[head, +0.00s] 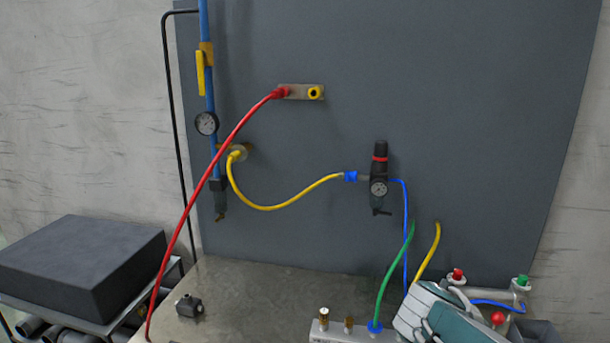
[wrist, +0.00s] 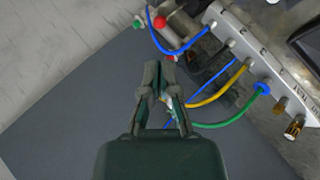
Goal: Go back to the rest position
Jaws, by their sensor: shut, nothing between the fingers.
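My gripper (wrist: 160,68) shows in the wrist view, its dark green fingers pointing up the picture from the palm at the bottom. It is shut with nothing held. Past its fingertips are the grey panel and, beyond, the manifold (wrist: 262,62) with blue, yellow and green hoses. The green hose (wrist: 228,122) and yellow hose (wrist: 212,97) pass just right of the fingers; I cannot tell the gap. In the head view my arm fills the lower right, in front of the manifold (head: 340,333); my fingers cannot be made out there.
A red hose (head: 212,165) runs from a wall port block down to the bench (head: 250,285). A yellow hose (head: 265,207) joins the blue pipe to a regulator (head: 379,185). A dark box (head: 85,260) stands at left. A small black part (head: 189,306) lies on the bench.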

